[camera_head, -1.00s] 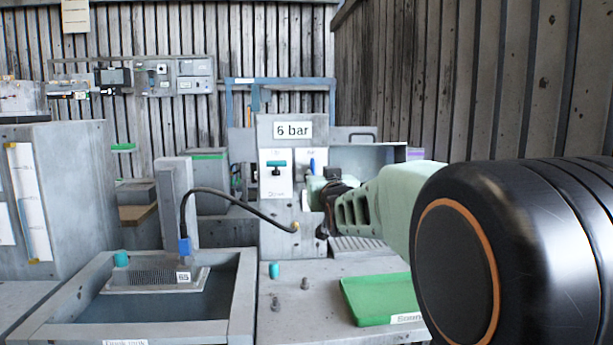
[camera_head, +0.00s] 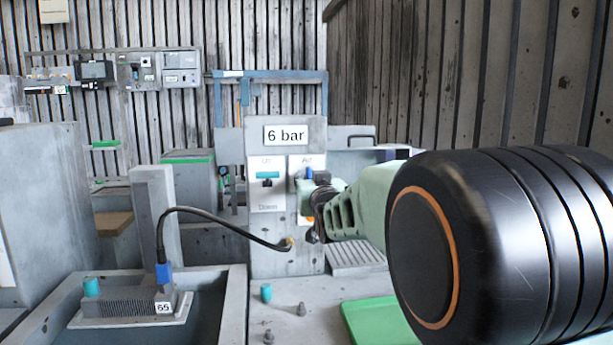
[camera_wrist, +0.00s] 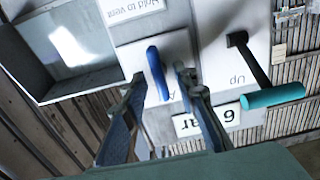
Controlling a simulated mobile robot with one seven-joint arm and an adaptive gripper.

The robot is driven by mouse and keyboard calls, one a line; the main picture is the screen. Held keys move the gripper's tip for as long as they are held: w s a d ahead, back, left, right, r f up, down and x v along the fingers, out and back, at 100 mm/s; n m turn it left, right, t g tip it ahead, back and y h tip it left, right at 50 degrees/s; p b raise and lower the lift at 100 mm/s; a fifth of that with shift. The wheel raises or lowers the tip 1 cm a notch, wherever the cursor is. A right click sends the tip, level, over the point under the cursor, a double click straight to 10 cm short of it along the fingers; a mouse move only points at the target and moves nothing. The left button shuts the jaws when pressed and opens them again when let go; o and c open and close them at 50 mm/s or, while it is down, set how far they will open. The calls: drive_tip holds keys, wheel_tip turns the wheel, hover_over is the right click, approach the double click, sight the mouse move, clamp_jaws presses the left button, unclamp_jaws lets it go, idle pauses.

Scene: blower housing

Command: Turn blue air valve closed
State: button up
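The blue air valve handle (camera_wrist: 157,72) is a long blue lever on a white plate, seen upside down in the wrist view. My gripper (camera_wrist: 160,76) has one finger on each side of the lever, with a visible gap to each, so it looks open around it. In the head view only a small blue bit of the valve (camera_head: 308,173) shows on the panel (camera_head: 287,245). My gripper (camera_head: 317,190) is in front of it there and hides most of the valve plate.
A teal-handled lever (camera_wrist: 272,96) marked "Up" is beside the valve; it also shows in the head view (camera_head: 268,175). The "6 bar" sign (camera_head: 285,135) is above. A black cable (camera_head: 205,213), a finned block (camera_head: 125,303) and a green tray (camera_head: 375,322) are below.

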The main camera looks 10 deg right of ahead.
drive_tip(key=shift+s, duration=0.1)
drive_tip(key=shift+c, duration=0.7)
clamp_jaws()
drive_tip(key=shift+m+b, duration=0.3)
drive_tip(key=shift+b, duration=0.05)
drive_tip(key=m+b, duration=0.3)
drive_tip(key=m, duration=0.2)
drive_tip(key=m+b, duration=0.3)
drive_tip(key=m, duration=0.3)
drive_tip(key=m+b, duration=0.3)
drive_tip(key=m, duration=0.3)
drive_tip(key=shift+d+f, duration=0.15)
drive_tip(key=shift+d, duration=0.2)
drive_tip(key=shift+m, duration=0.3)
drive_tip(key=shift+o, duration=0.7)
unclamp_jaws()
drive_tip(key=shift+f, duration=0.1)
